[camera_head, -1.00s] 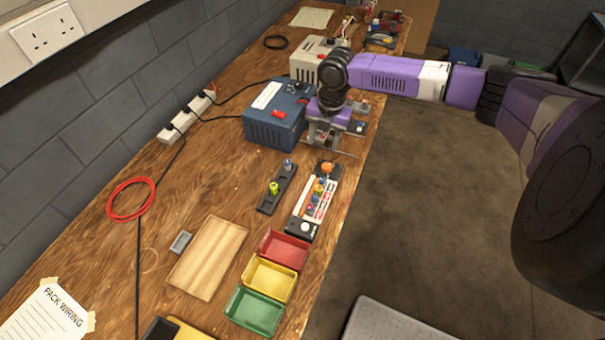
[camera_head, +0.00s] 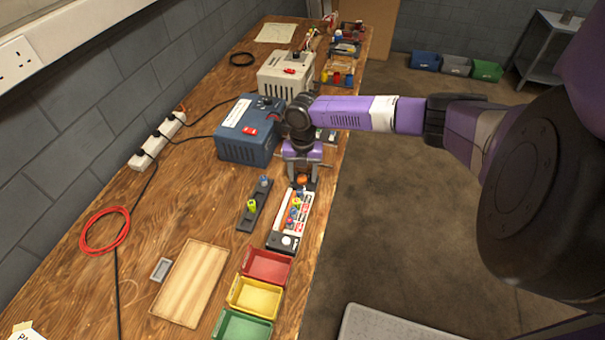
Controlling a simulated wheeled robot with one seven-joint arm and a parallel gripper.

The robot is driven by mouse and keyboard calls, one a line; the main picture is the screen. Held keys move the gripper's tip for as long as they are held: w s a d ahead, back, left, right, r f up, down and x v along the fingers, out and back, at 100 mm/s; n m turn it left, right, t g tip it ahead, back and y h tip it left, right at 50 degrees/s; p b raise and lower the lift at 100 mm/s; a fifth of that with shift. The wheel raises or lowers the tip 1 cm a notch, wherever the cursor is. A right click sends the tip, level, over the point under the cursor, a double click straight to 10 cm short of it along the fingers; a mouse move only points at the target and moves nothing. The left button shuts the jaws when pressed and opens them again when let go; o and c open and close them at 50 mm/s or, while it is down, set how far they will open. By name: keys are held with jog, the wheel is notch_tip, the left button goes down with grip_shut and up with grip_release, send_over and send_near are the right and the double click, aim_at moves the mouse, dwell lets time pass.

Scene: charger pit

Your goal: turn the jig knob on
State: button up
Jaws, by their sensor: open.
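The jig (camera_head: 273,238) is a long black and white board with coloured pieces along it, near the bench's right edge. At its far end is an orange round part (camera_head: 302,179). At its near end is a white round knob-like part (camera_head: 286,241). I cannot tell from its look which one is the knob, or its setting. My gripper (camera_head: 302,180) points down over the jig's far end, open, with its fingers to either side of the orange part. I cannot tell whether they touch it.
A dark strip (camera_head: 244,219) with a yellow-green and a blue piece lies just left of the jig. A blue box (camera_head: 246,148) stands behind it. Red (camera_head: 248,274), yellow (camera_head: 233,306) and green (camera_head: 221,333) bins stand in front. A wooden tray (camera_head: 190,284) lies left of them.

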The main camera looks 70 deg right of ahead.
grip_shut()
